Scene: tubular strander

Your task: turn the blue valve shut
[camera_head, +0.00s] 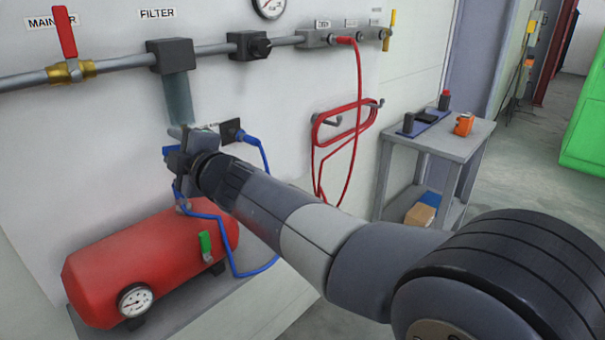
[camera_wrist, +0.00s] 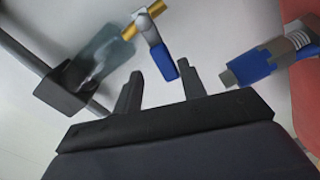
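The blue valve shows in the wrist view as a grey lever with a blue grip (camera_wrist: 163,62), set on a brass fitting (camera_wrist: 141,18). My gripper (camera_wrist: 160,70) is open. The end of the blue grip lies between its two fingertips in the picture, closer to the right finger. I cannot tell whether they touch. In the head view my gripper (camera_head: 176,145) is at the wall below the filter, and it mostly hides the valve there.
The filter bowl (camera_head: 179,97) hangs just above my gripper. A red tank (camera_head: 150,262) with a gauge and green lever stands below. A blue hose (camera_head: 232,262) loops beside my arm. A blue-and-grey connector (camera_wrist: 255,62) sits right of the fingers. A red-handled valve (camera_head: 65,32) is upper left.

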